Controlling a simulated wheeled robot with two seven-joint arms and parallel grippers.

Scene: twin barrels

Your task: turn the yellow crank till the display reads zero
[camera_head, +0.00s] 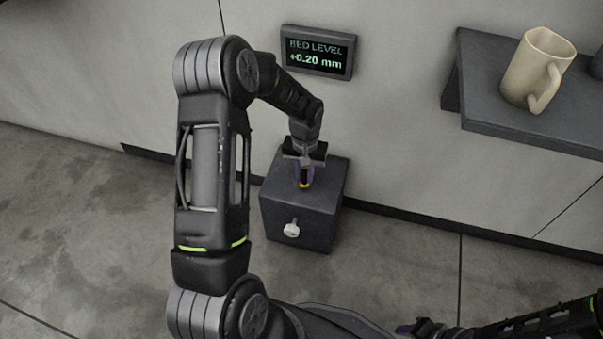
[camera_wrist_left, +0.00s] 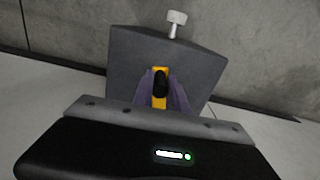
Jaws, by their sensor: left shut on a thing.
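The display (camera_head: 317,53) on the wall reads "BED LEVEL +0.20 mm" in the head view. Below it a dark box (camera_head: 297,222) stands on the floor against the wall. The yellow crank (camera_head: 304,184) is on top of the box, mostly hidden by my gripper in the head view. The left wrist view shows the crank (camera_wrist_left: 159,101) as a yellow bar with a black knob. My left gripper (camera_head: 304,176) is over the box top and shut on the crank, its fingers on both sides of the knob. My right gripper (camera_head: 428,328) shows only in part at the bottom edge.
A white knob (camera_head: 291,229) sticks out of the box's front face. A dark shelf (camera_head: 480,90) on the right wall holds a beige mug (camera_head: 538,70), with a dark object (camera_head: 597,65) at the picture's edge. The floor around the box is clear.

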